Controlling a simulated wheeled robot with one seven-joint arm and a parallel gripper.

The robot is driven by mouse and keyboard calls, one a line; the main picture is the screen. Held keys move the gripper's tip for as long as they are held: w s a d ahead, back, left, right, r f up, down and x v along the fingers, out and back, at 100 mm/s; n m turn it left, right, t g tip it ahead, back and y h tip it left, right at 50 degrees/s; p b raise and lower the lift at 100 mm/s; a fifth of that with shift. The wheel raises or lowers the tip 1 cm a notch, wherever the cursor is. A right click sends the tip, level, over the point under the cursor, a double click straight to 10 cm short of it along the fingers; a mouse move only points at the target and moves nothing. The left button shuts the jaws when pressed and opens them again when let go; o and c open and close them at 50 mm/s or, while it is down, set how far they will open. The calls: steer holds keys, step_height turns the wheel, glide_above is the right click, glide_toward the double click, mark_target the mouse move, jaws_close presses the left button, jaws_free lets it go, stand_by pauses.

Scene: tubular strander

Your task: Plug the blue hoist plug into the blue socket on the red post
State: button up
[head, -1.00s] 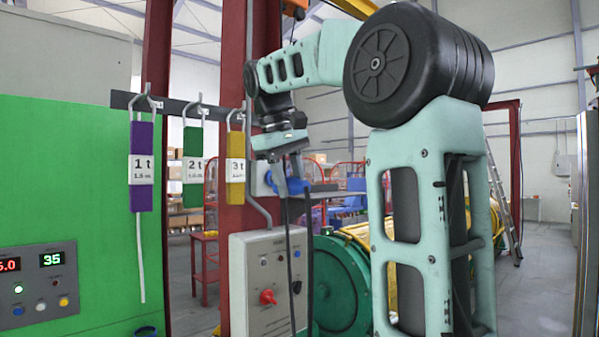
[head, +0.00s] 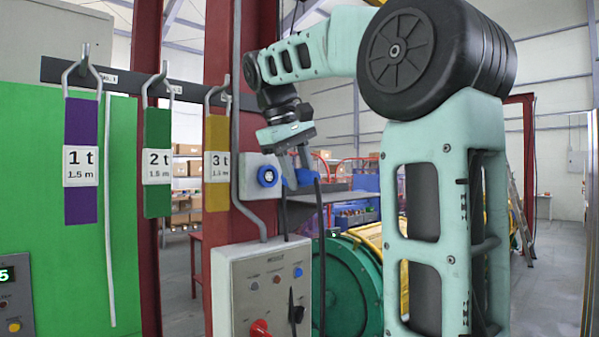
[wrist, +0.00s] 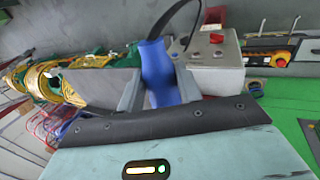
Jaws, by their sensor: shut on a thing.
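The blue socket (head: 267,176) faces out from a light grey box on the red post (head: 222,130). My gripper (head: 296,178) is just to the right of the socket in the head view. It is shut on the blue hoist plug (head: 303,177), which is partly hidden behind the fingers. A gap shows between plug and socket in the picture; their distance in depth is hard to judge. A black cable hangs down from the plug. In the wrist view, the plug (wrist: 160,72) sits between both fingers, and its cable loops up. The socket is not clear there.
A grey control box (head: 262,290) with a red knob is on the post below the socket. Purple (head: 82,200), green (head: 157,200) and yellow (head: 217,190) tagged slings hang from a rail at left. A green drum (head: 350,290) stands behind my arm.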

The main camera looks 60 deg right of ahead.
steer(key=shift+w, duration=0.1)
steer(key=shift+w+d+p, duration=0.2)
steer(key=shift+w+p, duration=0.15)
steer(key=shift+w, duration=0.55)
steer(key=shift+w+d+p, duration=0.25)
steer(key=shift+w+p, duration=0.15)
steer(key=shift+w, duration=0.45)
steer(key=shift+w+d+p, duration=0.2)
steer(key=shift+w+p, duration=0.15)
steer(key=shift+w, duration=0.55)
steer(key=shift+p, duration=0.5)
steer(key=shift+w+d+r+p, duration=0.15)
steer(key=shift+w+d+p, duration=0.05)
steer(key=shift+w+p, duration=0.4)
stand_by(0.7)
steer(key=o, duration=1.1)
steer(key=shift+w, duration=0.2)
steer(key=shift+f, duration=0.2)
